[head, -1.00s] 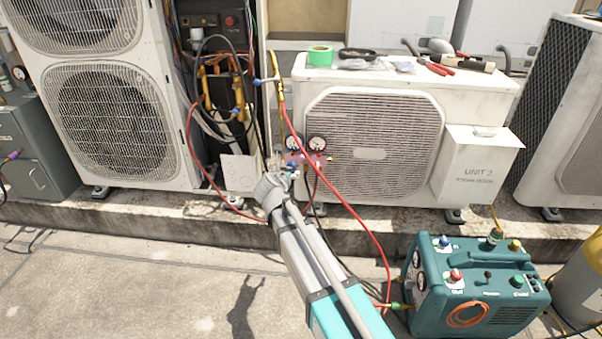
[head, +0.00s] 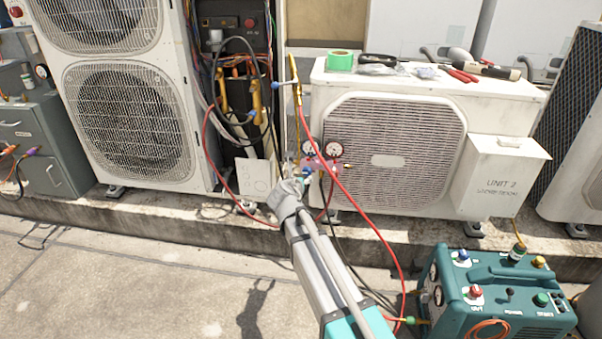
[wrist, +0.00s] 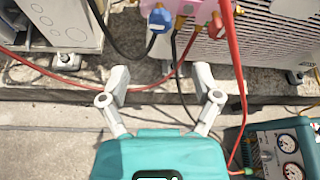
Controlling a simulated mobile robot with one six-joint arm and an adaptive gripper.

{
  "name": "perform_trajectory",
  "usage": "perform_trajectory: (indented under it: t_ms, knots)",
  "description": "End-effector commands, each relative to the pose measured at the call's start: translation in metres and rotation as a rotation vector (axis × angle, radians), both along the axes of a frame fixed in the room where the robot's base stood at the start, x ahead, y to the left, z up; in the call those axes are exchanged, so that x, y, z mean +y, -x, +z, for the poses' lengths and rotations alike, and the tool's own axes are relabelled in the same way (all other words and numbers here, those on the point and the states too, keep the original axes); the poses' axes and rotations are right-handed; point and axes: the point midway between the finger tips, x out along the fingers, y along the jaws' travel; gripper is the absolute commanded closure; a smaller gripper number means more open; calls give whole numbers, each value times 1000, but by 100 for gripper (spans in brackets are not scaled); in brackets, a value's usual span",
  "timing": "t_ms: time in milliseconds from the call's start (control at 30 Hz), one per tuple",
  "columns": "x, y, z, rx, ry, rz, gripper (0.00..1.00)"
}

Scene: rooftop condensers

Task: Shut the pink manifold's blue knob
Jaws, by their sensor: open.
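The pink manifold (head: 318,163) hangs in front of the left part of the Unit 2 condenser, with two round gauges on top. It shows at the top edge of the wrist view (wrist: 202,10), cut off by the frame. A blue knob or fitting (wrist: 159,18) is at its lower left; a small blue part (head: 305,174) also shows below the manifold in the head view. My gripper (wrist: 160,80) is open and empty. Its fingers are apart, below the blue part in the wrist picture and not touching it. In the head view my wrist hides the fingers.
A red hose (head: 365,215) and dark hoses run close around the manifold and my arm. Unit 2 (head: 490,118) stands behind, on a concrete ledge. A teal machine (head: 500,295) stands at lower right. The ground at lower left is clear.

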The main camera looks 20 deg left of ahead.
Motion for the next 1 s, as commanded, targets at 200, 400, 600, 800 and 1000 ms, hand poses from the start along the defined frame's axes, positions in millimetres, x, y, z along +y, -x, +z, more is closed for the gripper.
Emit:
perform_trajectory:
  t_ms: [200,400,600,800,1000]
  knots:
    - [7,-28,-14,0,-1,1,19]
    - [11,-56,-26,0,0,1,19]
    - [16,-83,-37,0,0,2,19]
    - [18,-102,-44,1,-1,2,19]
    - [19,-110,-46,0,0,3,19]
